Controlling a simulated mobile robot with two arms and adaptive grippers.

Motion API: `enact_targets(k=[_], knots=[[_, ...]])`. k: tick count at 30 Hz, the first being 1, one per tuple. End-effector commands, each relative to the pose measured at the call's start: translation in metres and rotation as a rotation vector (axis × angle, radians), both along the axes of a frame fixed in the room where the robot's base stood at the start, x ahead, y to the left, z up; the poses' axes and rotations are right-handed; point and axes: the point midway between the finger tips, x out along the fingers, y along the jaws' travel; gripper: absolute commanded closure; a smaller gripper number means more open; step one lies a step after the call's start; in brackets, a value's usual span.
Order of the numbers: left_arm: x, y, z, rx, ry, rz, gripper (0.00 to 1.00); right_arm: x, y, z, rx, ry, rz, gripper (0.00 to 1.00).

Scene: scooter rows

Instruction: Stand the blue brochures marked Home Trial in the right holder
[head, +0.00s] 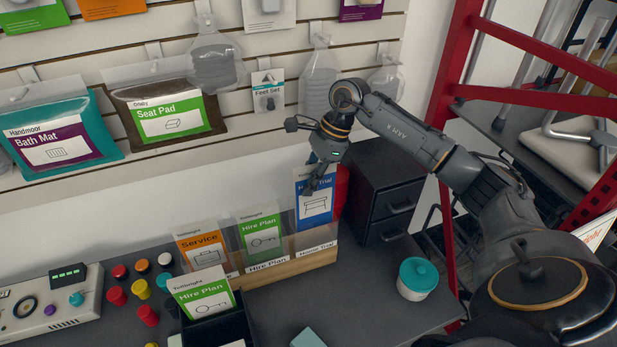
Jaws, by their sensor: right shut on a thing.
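The brochure is upright, at the right end of a clear-fronted holder with a wooden base (290,272). That right section carries a Home Trial label (317,249). The brochure's lower edge is at the clear front; I cannot tell whether it rests on the bottom. An orange Service brochure (203,246) stands in the left section and a green Hire Plan brochure (261,236) in the middle. My left gripper is out of view.
A black box (222,326) with another green Hire Plan brochure (203,293) stands in front of the holder. Black drawers (384,188) and a red object are close right of the brochure. A teal-lidded tub (418,276) sits on the right. Several coloured caps (141,289) lie left.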

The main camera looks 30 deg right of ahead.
Motion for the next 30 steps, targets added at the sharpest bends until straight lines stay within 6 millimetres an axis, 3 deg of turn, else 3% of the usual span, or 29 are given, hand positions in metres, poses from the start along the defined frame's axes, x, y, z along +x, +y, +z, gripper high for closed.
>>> enact_targets(k=[12, 21, 30], knots=[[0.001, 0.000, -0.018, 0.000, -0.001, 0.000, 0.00, 0.000, 0.000, -0.036, 0.002, -0.001, -0.001, 1.00], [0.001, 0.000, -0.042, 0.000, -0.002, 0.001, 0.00, 0.000, 0.000, -0.061, 0.000, -0.001, -0.001, 1.00], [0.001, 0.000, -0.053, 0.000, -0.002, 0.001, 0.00, 0.001, 0.000, -0.073, -0.001, -0.003, -0.003, 1.00]])
